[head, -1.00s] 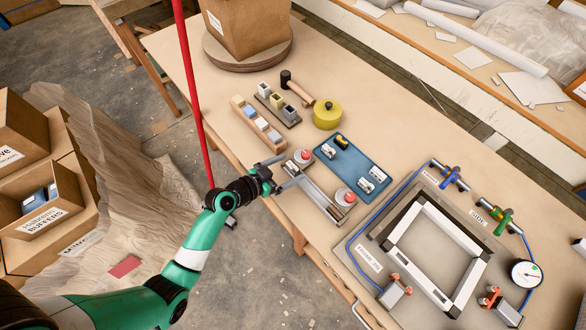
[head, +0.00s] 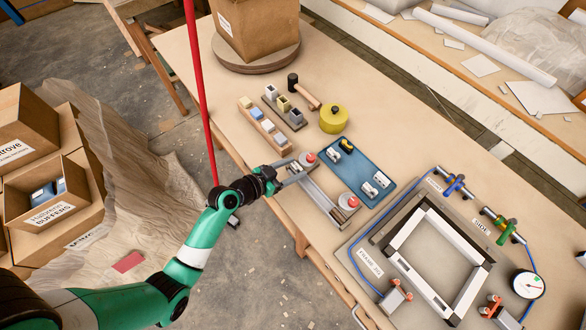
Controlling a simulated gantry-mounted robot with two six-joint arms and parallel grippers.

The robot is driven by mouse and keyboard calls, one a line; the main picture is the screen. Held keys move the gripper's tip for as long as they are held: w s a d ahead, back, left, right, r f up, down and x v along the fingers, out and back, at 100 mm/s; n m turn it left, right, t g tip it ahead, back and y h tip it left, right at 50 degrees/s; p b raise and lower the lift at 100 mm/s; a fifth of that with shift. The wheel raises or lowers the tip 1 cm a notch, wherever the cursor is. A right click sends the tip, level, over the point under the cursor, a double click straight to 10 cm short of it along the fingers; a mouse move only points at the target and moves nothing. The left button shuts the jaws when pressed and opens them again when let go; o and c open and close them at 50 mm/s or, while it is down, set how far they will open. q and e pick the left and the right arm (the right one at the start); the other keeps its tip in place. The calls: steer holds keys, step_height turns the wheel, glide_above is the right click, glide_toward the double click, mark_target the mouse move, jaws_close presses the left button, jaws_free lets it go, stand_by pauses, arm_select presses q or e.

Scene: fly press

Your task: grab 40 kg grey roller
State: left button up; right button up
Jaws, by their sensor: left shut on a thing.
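My left gripper (head: 287,171) is at the table's near edge, by the upper-left end of a long grey metal bar-like piece (head: 322,202). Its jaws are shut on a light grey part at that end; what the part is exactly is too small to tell. A round red-topped piece sits by each end of the bar, one (head: 308,160) near the gripper and one (head: 348,201) at the far end. I cannot read a 40 kg mark on anything, nor pick out a roller with certainty. My right gripper is not in view.
A blue tray (head: 357,164) with small white and dark pieces lies right of the bar. Racks of small blocks (head: 263,126), a mallet (head: 305,97) and a yellow round container (head: 333,118) stand behind. A white frame (head: 420,221) fills the right. A red pole (head: 198,75) rises beside the table.

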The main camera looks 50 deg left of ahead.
arm_select(q)
steer(key=s+d+r+p, duration=0.8)
steer(key=d+r, duration=0.3)
steer(key=shift+s+r, duration=0.3)
